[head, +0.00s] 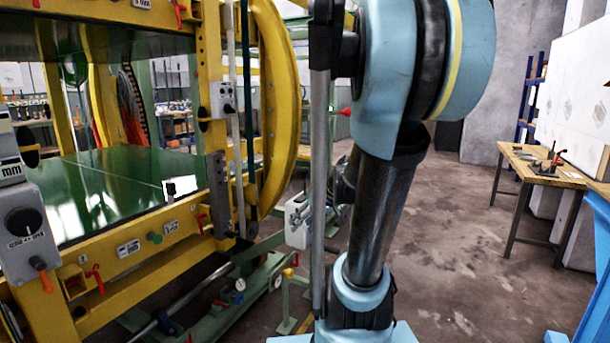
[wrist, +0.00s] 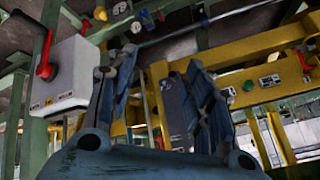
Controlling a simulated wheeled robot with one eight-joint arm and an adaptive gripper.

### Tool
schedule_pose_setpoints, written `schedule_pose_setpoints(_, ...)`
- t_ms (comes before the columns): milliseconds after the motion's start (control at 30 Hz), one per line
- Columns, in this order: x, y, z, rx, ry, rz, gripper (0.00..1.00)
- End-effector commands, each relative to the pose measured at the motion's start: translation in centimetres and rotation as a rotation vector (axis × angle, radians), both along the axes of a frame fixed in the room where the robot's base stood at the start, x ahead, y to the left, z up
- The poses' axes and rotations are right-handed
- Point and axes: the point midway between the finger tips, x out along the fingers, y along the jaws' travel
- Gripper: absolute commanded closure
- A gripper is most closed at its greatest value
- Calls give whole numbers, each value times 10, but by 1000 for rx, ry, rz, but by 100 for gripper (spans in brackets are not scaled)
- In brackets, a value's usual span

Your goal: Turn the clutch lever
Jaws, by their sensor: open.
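In the wrist view a red lever (wrist: 45,52) with a dark upper end sits on the side of a white control box (wrist: 76,75) at the left; no label identifies it as the clutch lever. The white box (head: 298,220) also shows in the head view, left of my arm. My gripper (wrist: 162,78) is open in the wrist view, its two fingers apart with nothing between them. The red lever is left of both fingers and not touching them. In the head view my gripper is hidden.
A yellow and green ring machine (head: 275,90) fills the left of the head view, with several small red levers and a knob box (head: 24,220). A wooden workbench (head: 545,168) stands at the right. The floor between is open. A yellow beam (wrist: 245,75) crosses behind my fingers.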

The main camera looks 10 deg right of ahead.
Motion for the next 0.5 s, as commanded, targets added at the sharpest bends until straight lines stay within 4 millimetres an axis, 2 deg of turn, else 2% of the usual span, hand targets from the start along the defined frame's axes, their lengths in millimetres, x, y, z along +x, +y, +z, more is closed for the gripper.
schedule_pose_setpoints(33,15,-1,4,22,-31,10,53)
schedule_pose_setpoints(267,78,-8,22,116,-211,58,53)
schedule_pose_setpoints(500,140,-31,37,182,-421,75,53)
